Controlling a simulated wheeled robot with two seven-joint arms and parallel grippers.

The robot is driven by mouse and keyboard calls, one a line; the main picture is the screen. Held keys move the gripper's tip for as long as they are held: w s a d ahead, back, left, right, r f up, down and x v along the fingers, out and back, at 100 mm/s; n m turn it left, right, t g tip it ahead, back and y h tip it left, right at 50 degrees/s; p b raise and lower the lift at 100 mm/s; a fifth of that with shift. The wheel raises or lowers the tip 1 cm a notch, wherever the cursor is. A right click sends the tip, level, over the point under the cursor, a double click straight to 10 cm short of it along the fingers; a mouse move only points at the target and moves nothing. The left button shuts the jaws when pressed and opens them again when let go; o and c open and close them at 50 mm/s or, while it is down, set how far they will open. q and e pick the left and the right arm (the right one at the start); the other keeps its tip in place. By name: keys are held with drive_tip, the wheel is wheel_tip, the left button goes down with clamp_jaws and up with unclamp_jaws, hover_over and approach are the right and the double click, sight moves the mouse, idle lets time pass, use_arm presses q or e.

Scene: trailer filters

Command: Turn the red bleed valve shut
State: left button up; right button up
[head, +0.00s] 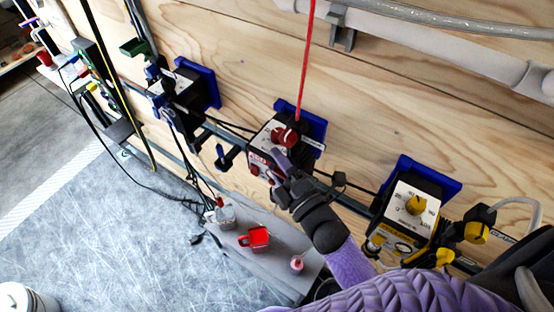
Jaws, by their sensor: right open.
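A red round knob (285,136), which looks like the red bleed valve, sits on the face of a black and white unit (265,135) mounted on the wooden wall. My right gripper (272,163) is open, just below the knob and in front of the lower part of the unit. It covers part of the unit's lower face. I cannot tell whether a fingertip touches the unit or the knob. A red line rises from the unit. My left gripper is not in view.
A similar unit with a yellow knob (416,204) is to the right, and another with blue backing (185,88) is to the left. Cables hang at left.

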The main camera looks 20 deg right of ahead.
drive_tip(key=shift+w, duration=0.1)
clamp_jaws()
idle(0.3)
